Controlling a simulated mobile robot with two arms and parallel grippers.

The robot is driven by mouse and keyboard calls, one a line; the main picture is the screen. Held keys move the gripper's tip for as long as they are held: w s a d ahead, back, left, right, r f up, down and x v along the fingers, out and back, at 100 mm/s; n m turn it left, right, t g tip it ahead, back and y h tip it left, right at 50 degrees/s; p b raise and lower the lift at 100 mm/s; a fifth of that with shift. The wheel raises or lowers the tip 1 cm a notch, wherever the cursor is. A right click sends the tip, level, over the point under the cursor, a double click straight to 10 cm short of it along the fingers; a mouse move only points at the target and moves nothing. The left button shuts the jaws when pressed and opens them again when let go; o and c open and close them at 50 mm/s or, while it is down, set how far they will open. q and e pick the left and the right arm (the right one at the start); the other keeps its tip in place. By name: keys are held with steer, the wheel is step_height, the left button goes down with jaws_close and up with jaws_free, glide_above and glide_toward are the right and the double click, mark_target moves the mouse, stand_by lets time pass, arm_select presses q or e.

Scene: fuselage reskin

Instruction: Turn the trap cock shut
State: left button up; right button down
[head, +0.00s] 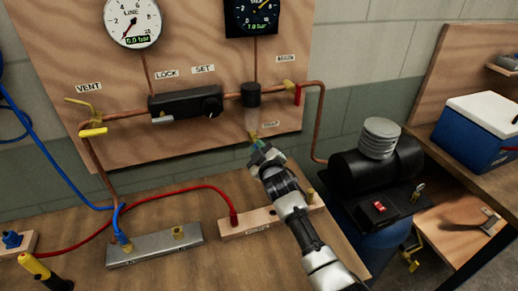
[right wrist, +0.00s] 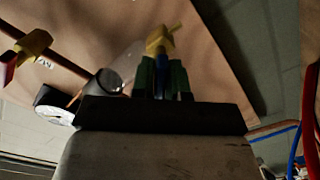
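The trap cock (head: 253,134) is a small yellow fitting under the clear trap bowl (head: 251,117), which hangs below a black cap on the copper line. My right gripper (head: 259,149) reaches up from below, its fingertips right at the cock. In the right wrist view the cock (right wrist: 158,42) shows just beyond the green and blue fingers (right wrist: 162,76), its short lever pointing up and to the right. The fingers are close together; whether they grip the cock is unclear. The clear bowl (right wrist: 127,68) is beside the fingers. My left gripper is out of view.
On the board are a yellow vent valve (head: 93,132), a black regulator (head: 185,103), a red-handled valve (head: 296,94) and two gauges. A red hose (head: 160,190) and a grey manifold (head: 155,248) lie on the bench. A black compressor (head: 378,165) stands right.

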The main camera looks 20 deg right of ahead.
steer(key=shift+m, duration=0.3)
steer(key=m, duration=0.3)
steer(key=shift+m, duration=0.3)
steer(key=shift+d+m+p, duration=0.15)
steer(key=shift+m+p, duration=0.35)
steer(key=shift+m, duration=1.7)
steer(key=c, duration=1.2)
jaws_free()
steer(key=shift+s, duration=0.1)
steer(key=s+b, duration=0.2)
steer(key=s, duration=0.8)
steer(key=shift+s+d, duration=0.15)
steer(key=shift+s, duration=0.2)
